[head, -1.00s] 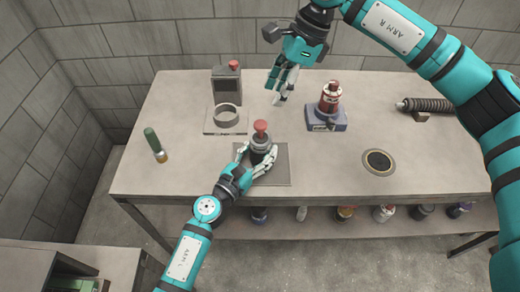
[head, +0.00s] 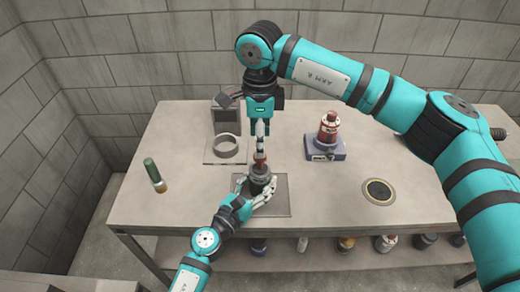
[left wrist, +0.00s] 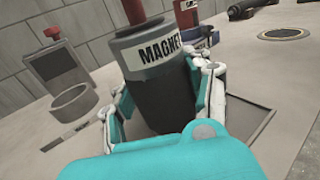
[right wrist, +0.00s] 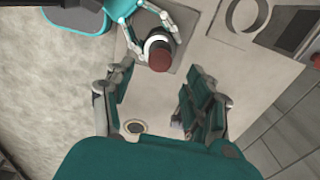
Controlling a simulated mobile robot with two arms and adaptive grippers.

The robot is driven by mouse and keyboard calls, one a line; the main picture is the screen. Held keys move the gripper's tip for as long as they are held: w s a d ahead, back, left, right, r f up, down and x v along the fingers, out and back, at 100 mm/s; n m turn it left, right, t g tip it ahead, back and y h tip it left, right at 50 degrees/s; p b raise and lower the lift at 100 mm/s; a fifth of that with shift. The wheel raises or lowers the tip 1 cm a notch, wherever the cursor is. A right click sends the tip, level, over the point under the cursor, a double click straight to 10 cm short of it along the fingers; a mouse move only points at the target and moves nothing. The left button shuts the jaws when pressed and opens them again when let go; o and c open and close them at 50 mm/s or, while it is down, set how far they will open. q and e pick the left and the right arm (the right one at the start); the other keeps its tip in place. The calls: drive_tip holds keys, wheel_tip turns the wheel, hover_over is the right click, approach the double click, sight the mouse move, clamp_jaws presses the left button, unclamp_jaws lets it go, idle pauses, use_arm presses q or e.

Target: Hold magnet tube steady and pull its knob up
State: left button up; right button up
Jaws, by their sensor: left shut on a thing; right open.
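The magnet tube (left wrist: 147,52) is a dark cylinder with a grey collar and a label reading "MAGNE"; it stands upright on a dark square mat (head: 281,209). Its red knob (head: 260,157) is on top and also shows in the right wrist view (right wrist: 160,58). My left gripper (head: 262,193) is shut around the tube's body, with fingers on both sides in the left wrist view (left wrist: 165,100). My right gripper (head: 261,135) points down just above the knob in the head view. In the right wrist view its fingers (right wrist: 157,105) are apart with nothing between them.
A metal ring (head: 226,147) on a plate and a dark box sit behind left. A green-handled tool (head: 153,172) lies at the left. A round port (head: 379,191) is at the right front.

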sight(260, 161)
drive_tip(key=shift+f, duration=2.2)
drive_tip(key=shift+c, duration=0.3)
clamp_jaws()
drive_tip(key=shift+r, duration=0.1)
